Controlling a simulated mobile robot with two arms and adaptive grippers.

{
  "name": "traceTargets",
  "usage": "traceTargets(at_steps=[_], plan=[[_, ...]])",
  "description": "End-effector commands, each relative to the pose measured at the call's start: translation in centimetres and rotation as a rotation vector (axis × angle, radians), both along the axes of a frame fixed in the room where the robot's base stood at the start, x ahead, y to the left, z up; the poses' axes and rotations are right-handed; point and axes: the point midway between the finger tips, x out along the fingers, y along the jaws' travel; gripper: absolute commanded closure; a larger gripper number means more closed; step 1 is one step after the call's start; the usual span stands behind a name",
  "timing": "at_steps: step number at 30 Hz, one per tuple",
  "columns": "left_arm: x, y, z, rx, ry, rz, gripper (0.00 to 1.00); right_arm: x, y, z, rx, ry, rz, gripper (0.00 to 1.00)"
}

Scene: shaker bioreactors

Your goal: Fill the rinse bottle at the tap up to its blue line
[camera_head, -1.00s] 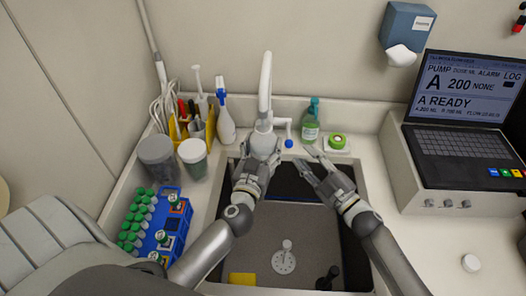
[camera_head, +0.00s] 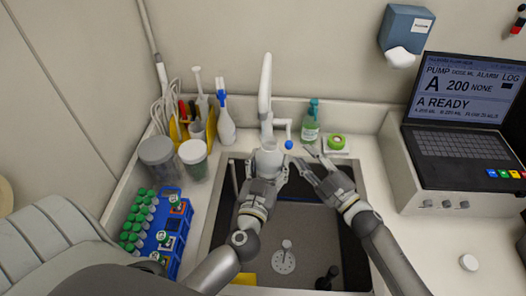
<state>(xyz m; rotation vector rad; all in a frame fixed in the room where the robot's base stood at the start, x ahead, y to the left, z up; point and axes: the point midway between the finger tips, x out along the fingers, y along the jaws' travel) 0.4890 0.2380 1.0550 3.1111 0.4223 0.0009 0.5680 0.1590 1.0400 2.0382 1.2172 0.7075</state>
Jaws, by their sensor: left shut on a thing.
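The tap (camera_head: 266,90) is a tall white spout at the back of the sink (camera_head: 305,225), with a blue-tipped lever (camera_head: 289,145) to its right. My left gripper (camera_head: 268,162) is below the spout, shut on a pale thing that appears to be the rinse bottle (camera_head: 267,155). The gripper hides most of it. I cannot see its blue line or the water level, and I see no clear stream. My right gripper (camera_head: 312,162) is open and empty, just right of and below the blue tip, apart from it.
A laptop-like pump console (camera_head: 460,140) is at right.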

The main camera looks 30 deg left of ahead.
Motion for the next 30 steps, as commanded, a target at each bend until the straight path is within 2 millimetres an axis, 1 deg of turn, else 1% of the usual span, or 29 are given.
traceTargets(at_steps=[3, 6, 17, 30], plan=[[-1.2, -1.3, 0.1, -0.001, 0.0, -0.001, 0.66, 0.0, 0.0, 0.2, 0.0, 0.0, 0.0, 0.67], [-1.8, -1.8, 0.2, 0.0, -0.002, 0.001, 0.66, 0.0, 0.0, 0.2, 0.0, 0.0, 0.0, 0.67], [-2.0, -2.0, 0.2, 0.001, -0.003, 0.0, 0.66, 0.0, 0.0, 0.3, 0.0, 0.0, 0.0, 0.67], [-4.2, -4.3, 0.8, -0.001, -0.001, 0.0, 0.66, 0.0, 0.0, 1.6, 0.0, 0.0, 0.0, 0.67]])
